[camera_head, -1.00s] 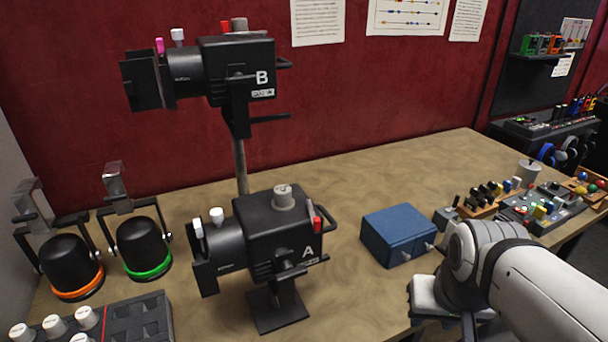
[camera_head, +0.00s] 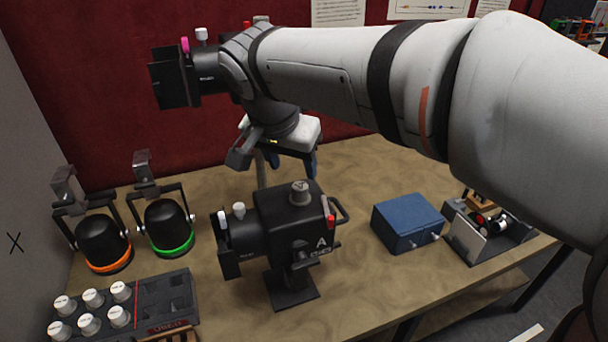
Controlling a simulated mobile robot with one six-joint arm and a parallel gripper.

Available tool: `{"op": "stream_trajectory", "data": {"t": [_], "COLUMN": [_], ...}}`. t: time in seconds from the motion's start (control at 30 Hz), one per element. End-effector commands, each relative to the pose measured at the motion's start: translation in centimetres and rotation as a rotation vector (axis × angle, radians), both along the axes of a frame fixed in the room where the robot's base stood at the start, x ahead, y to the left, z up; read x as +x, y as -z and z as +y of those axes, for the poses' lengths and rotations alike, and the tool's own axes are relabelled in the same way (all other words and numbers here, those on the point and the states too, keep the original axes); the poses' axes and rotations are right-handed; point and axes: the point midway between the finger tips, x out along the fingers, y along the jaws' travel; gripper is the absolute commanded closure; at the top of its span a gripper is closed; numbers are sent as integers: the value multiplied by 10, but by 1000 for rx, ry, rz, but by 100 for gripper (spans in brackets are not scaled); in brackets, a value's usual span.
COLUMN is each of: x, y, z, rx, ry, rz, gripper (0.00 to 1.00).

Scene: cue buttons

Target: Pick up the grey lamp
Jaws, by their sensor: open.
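A short grey cylinder (camera_head: 300,193), which may be the grey lamp, stands upright on the black spotlight marked A (camera_head: 292,225). My gripper (camera_head: 291,164) is open and empty, pointing down. Its dark fingers show just above and seemingly behind the cylinder, apart from it; the depth between them is hard to judge. The spotlight marked B (camera_head: 180,75) on the pole is mostly hidden behind my arm. Pale grey-white capped pieces (camera_head: 92,298) also sit in a dark tray (camera_head: 180,290) at the lower left; I cannot tell whether one is the lamp.
Two black lamps with an orange ring (camera_head: 105,240) and a green ring (camera_head: 168,225) stand at left. The wooden table (camera_head: 365,285) is bare in front of the blue box.

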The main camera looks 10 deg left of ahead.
Motion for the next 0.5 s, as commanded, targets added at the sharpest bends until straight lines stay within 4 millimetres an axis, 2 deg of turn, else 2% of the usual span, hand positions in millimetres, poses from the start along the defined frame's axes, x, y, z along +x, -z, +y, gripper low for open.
{"op": "stream_trajectory", "data": {"t": [0.27,0.5], "x": [9,19], "y": [25,58], "z": [-1,-5], "rx": [-1,-1], "ry": [6,7], "rz": [-1,0], "gripper": [46,46]}}
